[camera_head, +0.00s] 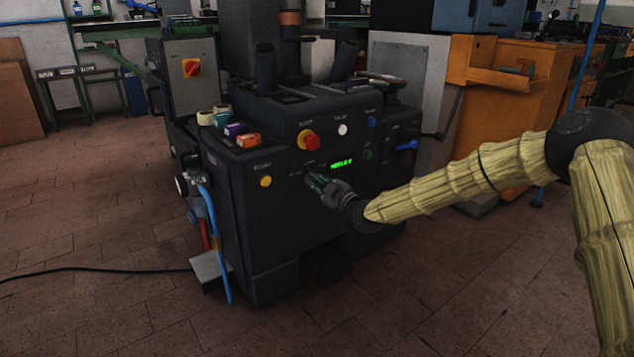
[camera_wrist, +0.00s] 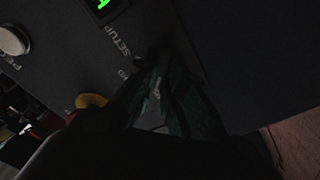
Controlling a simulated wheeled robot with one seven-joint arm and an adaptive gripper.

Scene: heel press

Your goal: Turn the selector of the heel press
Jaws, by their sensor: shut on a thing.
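The heel press (camera_head: 279,219) is a large dark machine with a sloping front panel. My gripper (camera_head: 313,179) is at that panel, below the red stop button and left of and below the green lit display (camera_head: 341,163). In the wrist view my gripper (camera_wrist: 157,78) has its dark fingers closed on the selector at the panel, beside the printed word SETUP. The selector is small, dark and mostly hidden by the fingers, so its pointing direction cannot be read. The display (camera_wrist: 103,4) is cut off by the top edge of the wrist view.
Small boxes and rolls lie on the press's left ledge. A pedal (camera_head: 210,267) and blue hose stand at lower left.

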